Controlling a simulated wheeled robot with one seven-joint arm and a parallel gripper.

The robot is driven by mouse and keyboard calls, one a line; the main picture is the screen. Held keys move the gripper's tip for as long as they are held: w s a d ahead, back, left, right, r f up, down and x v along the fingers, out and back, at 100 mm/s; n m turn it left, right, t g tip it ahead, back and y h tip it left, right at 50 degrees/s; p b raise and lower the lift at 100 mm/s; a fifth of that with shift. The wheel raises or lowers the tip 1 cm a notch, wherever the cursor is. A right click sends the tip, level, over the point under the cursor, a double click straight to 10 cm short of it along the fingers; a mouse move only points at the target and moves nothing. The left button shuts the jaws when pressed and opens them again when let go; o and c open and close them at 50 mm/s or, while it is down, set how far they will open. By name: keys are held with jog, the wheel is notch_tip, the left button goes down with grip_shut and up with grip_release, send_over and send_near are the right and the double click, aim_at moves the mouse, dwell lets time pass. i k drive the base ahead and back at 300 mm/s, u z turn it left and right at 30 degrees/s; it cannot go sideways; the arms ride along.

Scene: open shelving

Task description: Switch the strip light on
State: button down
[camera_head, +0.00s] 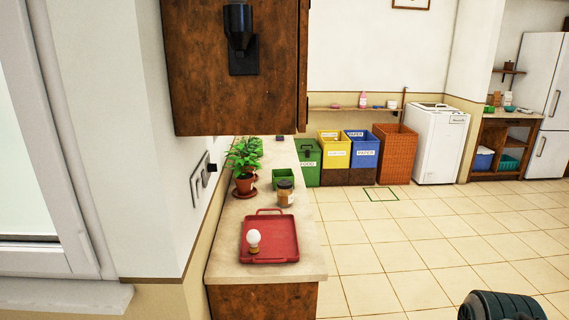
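No strip light can be made out in this view; the underside of the brown wall cabinet (225,85) is hidden from here. A wall plate (199,180) with dark fittings is on the white wall at left, below the cabinet and above the counter. It is seen at a steep angle, so I cannot tell sockets from switches or any switch position. My gripper is not in view. Only a dark rounded part, probably of my arm, shows at the bottom right corner, well away from the wall plate.
The counter (228,258) holds a red tray (285,232) with a white bulb, a jar (285,193), a green box (284,178) and potted plants (243,165). A black device (240,35) hangs on the cabinet. Tiled floor (400,240) right of the counter is largely clear.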

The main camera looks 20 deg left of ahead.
aim_at(205, 183)
jog(key=u, duration=0.3)
jog(key=i, duration=1.4)
jog(key=u, duration=0.45)
